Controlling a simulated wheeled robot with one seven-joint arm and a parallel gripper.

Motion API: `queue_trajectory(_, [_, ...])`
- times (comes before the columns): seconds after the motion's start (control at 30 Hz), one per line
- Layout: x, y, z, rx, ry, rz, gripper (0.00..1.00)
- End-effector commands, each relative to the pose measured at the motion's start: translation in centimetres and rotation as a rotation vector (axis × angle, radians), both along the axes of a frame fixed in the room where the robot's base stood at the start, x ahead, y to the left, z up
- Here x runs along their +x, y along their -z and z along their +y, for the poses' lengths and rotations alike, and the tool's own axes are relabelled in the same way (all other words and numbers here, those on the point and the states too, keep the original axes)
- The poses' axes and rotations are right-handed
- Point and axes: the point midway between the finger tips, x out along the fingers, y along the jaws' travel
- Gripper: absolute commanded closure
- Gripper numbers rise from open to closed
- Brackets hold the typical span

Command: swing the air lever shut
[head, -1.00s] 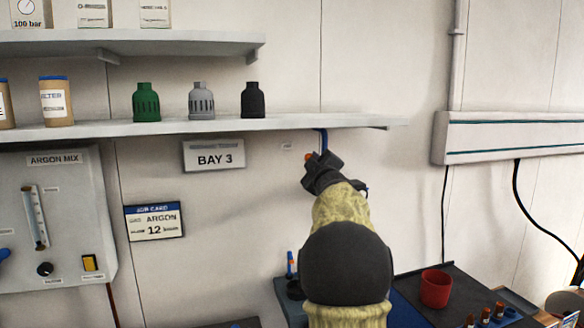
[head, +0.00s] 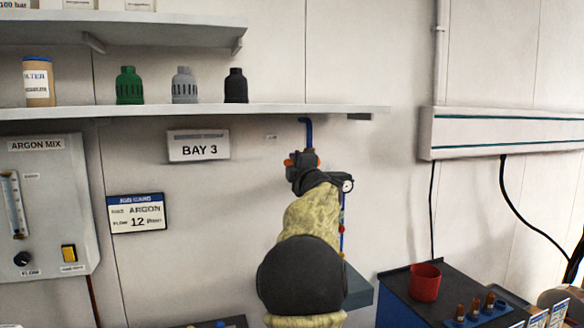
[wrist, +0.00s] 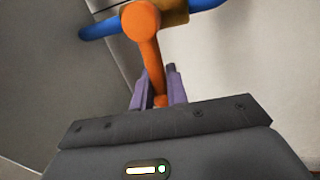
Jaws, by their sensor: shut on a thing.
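The orange air lever (wrist: 149,50) is mounted on a brass valve body (wrist: 176,12) on a blue pipe (wrist: 97,27) in the wrist view. It points away from the pipe, roughly across it, toward my gripper. My gripper (wrist: 160,96) has its two purple fingers on either side of the lever's far end and is shut on it. In the head view my gripper (head: 303,160) is dark and raised against the wall, just below the blue pipe (head: 308,132). A bit of orange (head: 288,162) shows at its left side. The valve body is hidden there.
A shelf (head: 200,111) with several bottle-shaped parts runs just above the pipe. A round gauge (head: 347,185) sits close to the right of my gripper. A bay sign (head: 198,145) hangs left. A red cup (head: 425,282) stands on a dark bench top at the lower right.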

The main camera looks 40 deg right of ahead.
Motion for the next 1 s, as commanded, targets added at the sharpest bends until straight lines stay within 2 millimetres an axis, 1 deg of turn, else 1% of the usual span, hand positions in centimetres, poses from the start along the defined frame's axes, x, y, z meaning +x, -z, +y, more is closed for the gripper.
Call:
queue_trajectory(0.03, [0.07, 0.38, 0.01, -0.012, 0.0, 0.007, 1.0])
queue_trajectory(0.53, [0.13, 0.49, 0.06, -0.037, -0.002, 0.021, 1.0])
queue_trajectory(0.57, [0.14, 0.5, 0.06, -0.037, -0.002, 0.021, 0.83])
queue_trajectory(0.63, [0.15, 0.49, 0.08, -0.036, -0.002, 0.021, 0.69])
queue_trajectory(0.67, [0.15, 0.48, 0.08, -0.036, -0.002, 0.02, 0.66])
queue_trajectory(1.0, [-0.12, 0.43, 0.16, -0.036, -0.001, 0.018, 0.66])
